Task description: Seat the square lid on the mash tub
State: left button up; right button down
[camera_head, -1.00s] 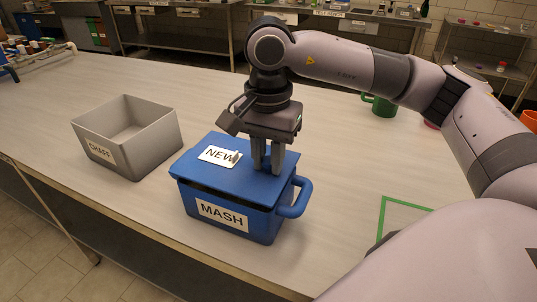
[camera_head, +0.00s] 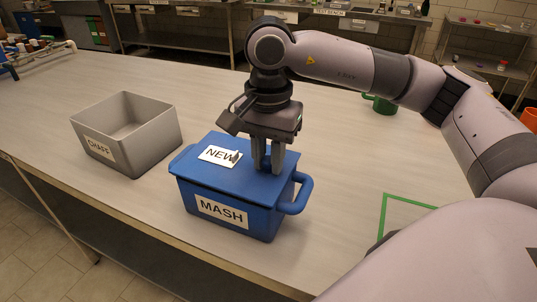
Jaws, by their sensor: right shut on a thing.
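The blue mash tub (camera_head: 262,224), labelled MASH, stands on the bench with a loop handle on its right side. The far rim of the tub is hidden under the lid. My left gripper is not in view.
An open grey bin (camera_head: 155,140) labelled CHAFF stands left of the tub. A green mug (camera_head: 384,106) stands behind my right arm. A green taped outline (camera_head: 384,215) marks the bench at the right. The bench front edge is close to the tub.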

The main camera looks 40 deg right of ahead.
jog(key=shift+f+b, duration=0.65)
jog(key=shift+f, duration=0.1)
jog(key=c, duration=1.3)
grip_release()
jog(key=o, duration=0.6)
